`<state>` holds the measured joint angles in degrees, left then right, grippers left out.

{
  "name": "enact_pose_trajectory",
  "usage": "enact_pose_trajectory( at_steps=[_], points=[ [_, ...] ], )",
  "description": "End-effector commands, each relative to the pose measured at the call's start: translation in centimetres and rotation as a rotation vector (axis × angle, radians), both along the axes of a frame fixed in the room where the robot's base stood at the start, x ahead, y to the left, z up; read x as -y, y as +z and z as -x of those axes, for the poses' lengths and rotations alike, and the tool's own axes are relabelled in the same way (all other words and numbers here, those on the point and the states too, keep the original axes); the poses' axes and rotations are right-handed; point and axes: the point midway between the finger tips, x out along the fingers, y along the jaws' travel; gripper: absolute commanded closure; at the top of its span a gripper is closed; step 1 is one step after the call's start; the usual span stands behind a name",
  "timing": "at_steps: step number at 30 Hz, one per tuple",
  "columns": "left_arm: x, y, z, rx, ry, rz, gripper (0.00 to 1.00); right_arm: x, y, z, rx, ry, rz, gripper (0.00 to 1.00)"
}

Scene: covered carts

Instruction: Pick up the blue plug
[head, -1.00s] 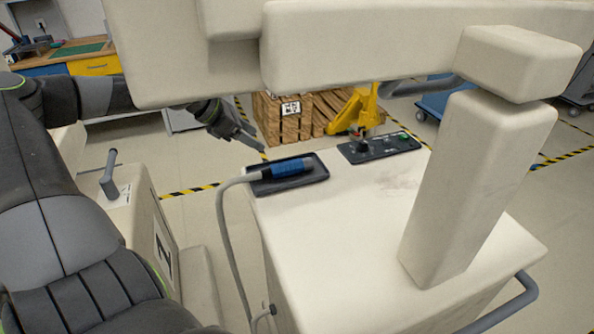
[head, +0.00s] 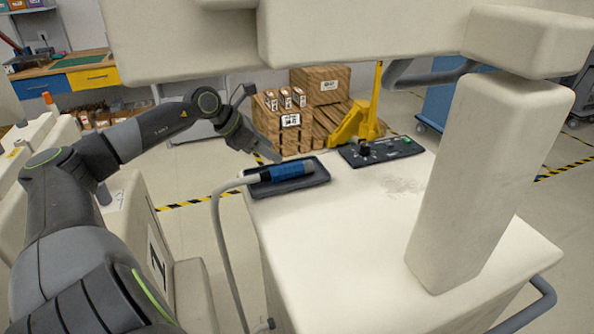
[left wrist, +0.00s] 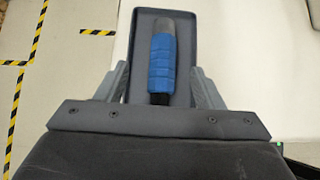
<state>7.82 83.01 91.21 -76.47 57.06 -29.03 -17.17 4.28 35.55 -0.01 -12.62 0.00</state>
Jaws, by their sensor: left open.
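The blue plug (head: 286,172) lies in a dark shallow tray (head: 310,182) on the left edge of the white cart's top. A grey cable runs from its left end down the cart's side. My left gripper (head: 268,150) is just behind the tray in the head view. In the left wrist view the plug (left wrist: 162,62) points away from me, lying between the two open fingers of my left gripper (left wrist: 160,84). The fingers are apart from it on both sides. My right gripper is not in view.
A black control panel (head: 380,150) with knobs sits behind the tray on the cart top (head: 350,215). A thick white post (head: 480,190) and a beam (head: 360,32) stand over the cart.

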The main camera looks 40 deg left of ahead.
Motion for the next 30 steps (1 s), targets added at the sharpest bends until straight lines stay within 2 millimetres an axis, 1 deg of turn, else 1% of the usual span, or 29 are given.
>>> enact_pose_trajectory(
  at_steps=[12, 19, 23, 27, 30],
  points=[
    [1.3, -2.8, -2.6, 0.001, 0.001, 0.003, 0.38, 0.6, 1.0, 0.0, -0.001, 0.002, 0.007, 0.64],
    [1.6, -3.4, -3.1, 0.0, 0.0, 0.002, 0.38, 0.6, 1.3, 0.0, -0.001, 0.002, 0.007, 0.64],
    [2.2, -4.0, -3.6, 0.0, -0.001, 0.006, 0.38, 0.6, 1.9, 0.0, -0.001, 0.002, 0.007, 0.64],
    [3.0, -5.1, -4.4, -0.001, -0.001, 0.007, 0.38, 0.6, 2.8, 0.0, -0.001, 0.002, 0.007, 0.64],
    [3.3, -6.0, -5.1, 0.001, 0.0, 0.005, 0.38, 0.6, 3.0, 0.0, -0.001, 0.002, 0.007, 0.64]
  ],
)
